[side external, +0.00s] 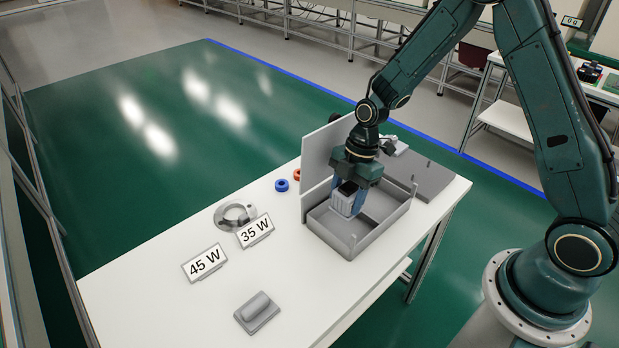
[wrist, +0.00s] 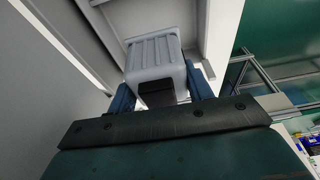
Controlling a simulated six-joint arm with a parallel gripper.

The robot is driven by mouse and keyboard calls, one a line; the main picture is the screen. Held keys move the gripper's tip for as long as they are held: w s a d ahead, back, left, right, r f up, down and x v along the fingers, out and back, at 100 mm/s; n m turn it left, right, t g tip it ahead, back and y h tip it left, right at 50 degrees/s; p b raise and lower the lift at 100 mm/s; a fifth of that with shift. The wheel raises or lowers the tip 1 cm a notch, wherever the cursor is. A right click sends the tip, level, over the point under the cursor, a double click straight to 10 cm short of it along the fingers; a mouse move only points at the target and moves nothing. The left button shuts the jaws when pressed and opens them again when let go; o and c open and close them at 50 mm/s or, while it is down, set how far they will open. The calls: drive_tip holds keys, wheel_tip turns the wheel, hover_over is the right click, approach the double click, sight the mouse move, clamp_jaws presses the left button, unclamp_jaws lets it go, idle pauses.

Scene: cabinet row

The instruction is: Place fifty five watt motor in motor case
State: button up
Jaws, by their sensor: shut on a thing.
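A grey ribbed motor (side external: 342,205) is held between the blue fingers of my gripper (side external: 347,198), which is shut on it. The motor is over the left part of the open grey motor case (side external: 362,243), low and close to the case walls. I cannot tell whether it touches the case floor. In the wrist view the motor (wrist: 155,58) sits between the two blue fingers (wrist: 158,92), with a dark block at its near end. The motor's wattage is not readable.
An upright grey panel (side external: 322,155) stands behind the case. A flat grey plate (side external: 420,175) lies to its right.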

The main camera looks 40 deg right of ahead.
sight(355, 185)
drive_tip(key=shift+f, duration=1.75)
drive_tip(key=shift+f, duration=1.9)
drive_tip(key=shift+f, duration=0.1)
drive_tip(key=o, duration=1.4)
drive_tip(key=shift+c, duration=0.2)
drive_tip(key=shift+v, duration=6.1)
